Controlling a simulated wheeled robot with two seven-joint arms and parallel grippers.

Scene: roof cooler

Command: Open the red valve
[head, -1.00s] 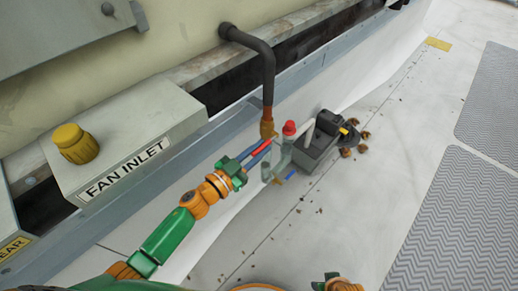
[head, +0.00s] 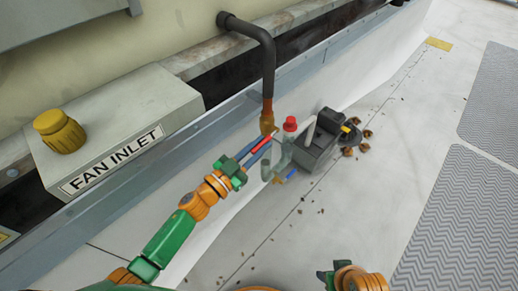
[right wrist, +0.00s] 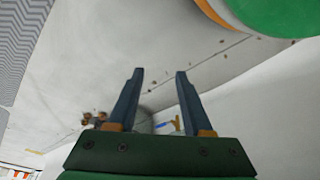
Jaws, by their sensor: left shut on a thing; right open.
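The red valve handle (head: 261,145) is a short red bar by the copper-coloured lower end of the dark pipe. My left gripper (head: 258,149) is shut on this handle, one dark finger on each side, and covers part of it. A round red cap (head: 290,124) sits on the grey pipework just right of the handle. My right gripper shows only partly at the bottom edge of the head view (head: 326,277). In the right wrist view the right gripper (right wrist: 160,73) is open with nothing between its fingers, pointing over the pale roof.
A grey FAN INLET box (head: 125,115) with a yellow knob (head: 61,130) is at left. Pale roof and grey patterned mats (head: 455,225) lie clear at right.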

